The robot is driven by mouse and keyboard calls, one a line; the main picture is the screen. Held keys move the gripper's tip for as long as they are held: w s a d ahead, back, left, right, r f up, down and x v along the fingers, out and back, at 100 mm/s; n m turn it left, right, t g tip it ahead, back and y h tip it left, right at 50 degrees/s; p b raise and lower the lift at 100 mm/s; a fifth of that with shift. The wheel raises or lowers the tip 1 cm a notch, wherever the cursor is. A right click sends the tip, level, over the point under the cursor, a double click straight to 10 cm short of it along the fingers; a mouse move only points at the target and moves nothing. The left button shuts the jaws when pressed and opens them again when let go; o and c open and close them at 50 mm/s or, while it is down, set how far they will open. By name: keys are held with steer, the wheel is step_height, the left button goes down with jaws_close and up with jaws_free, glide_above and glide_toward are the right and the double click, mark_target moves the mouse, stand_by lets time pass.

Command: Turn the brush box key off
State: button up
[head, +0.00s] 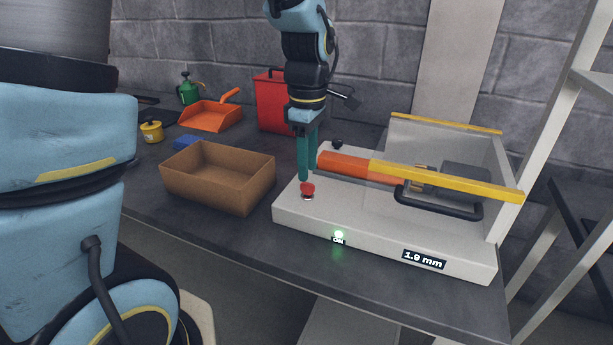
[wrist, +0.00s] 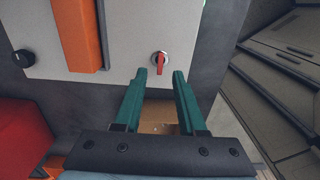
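The brush box (head: 360,230) is a pale grey housing on the bench, and its top also shows in the wrist view (wrist: 125,40). Its red key (head: 307,189) is on top near the left front corner. In the wrist view the red key (wrist: 161,60) stands on a round pale base, its handle roughly along the picture's vertical. My gripper (head: 307,172) has teal fingers pointing down beside the key. In the wrist view my gripper (wrist: 160,75) is open and empty, with the key just beyond and between the fingertips.
A display (head: 424,259) reads 1.9 mm. An orange and yellow bar (head: 440,180) crosses the box top, near a black knob (head: 337,144). An open brown box (head: 220,190) stands left of it. A red container (head: 270,100) and orange dustpan (head: 210,116) are behind.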

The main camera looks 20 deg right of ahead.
mark_target(307, 183)
steer(key=shift+f, duration=2.1)
steer(key=shift+c, duration=0.2)
jaws_close()
